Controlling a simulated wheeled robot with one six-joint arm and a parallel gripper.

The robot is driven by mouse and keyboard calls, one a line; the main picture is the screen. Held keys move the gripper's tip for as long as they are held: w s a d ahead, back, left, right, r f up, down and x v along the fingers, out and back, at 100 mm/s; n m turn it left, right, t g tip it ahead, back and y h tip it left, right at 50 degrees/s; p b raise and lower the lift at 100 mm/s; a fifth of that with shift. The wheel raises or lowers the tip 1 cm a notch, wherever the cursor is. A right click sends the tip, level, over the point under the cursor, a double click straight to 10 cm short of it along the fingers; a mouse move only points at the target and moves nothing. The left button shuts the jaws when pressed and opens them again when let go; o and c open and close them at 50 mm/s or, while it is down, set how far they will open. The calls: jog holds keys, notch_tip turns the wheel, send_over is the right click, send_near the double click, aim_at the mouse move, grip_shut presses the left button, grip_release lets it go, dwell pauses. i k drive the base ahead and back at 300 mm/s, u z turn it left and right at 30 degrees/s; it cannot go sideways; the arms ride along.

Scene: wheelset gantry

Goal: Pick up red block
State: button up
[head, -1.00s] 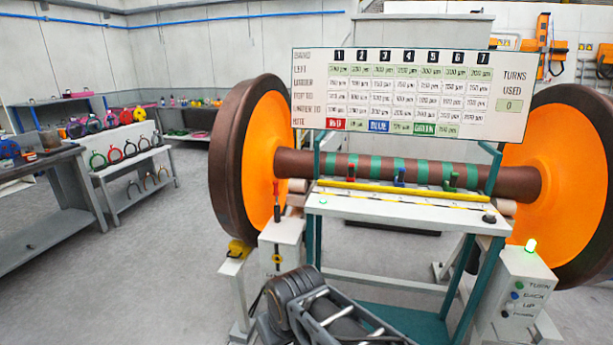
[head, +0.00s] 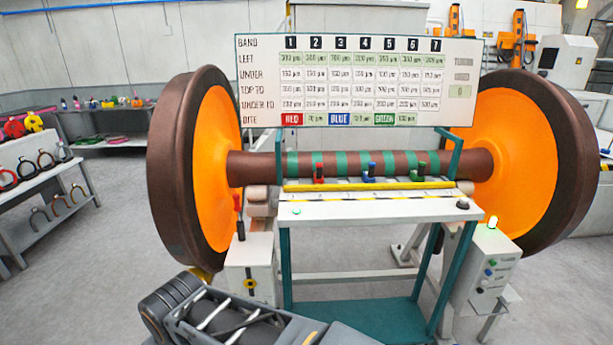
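The red block (head: 319,171) is small and stands at the back of the gantry table, in front of the banded axle (head: 350,164). A blue block (head: 371,171) and a green block (head: 419,170) stand to its right in the same row. A yellow rail (head: 380,185) runs along the table just in front of the blocks. My arm shows at the bottom of the head view, well below and in front of the table. My gripper's fingers are not visible.
The white table (head: 380,208) stands on teal legs between two large orange-faced wheels (head: 213,160). A sign board (head: 355,80) stands above the axle. A red-handled lever box (head: 250,268) is at left, a button box (head: 488,265) at right. Grey floor is open at left.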

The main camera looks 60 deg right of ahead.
aim_at(318, 178)
jog(key=z, duration=0.45)
jog(key=i, duration=0.75)
jog(key=z, duration=0.85)
jog(key=i, duration=0.25)
jog(key=z, duration=0.3)
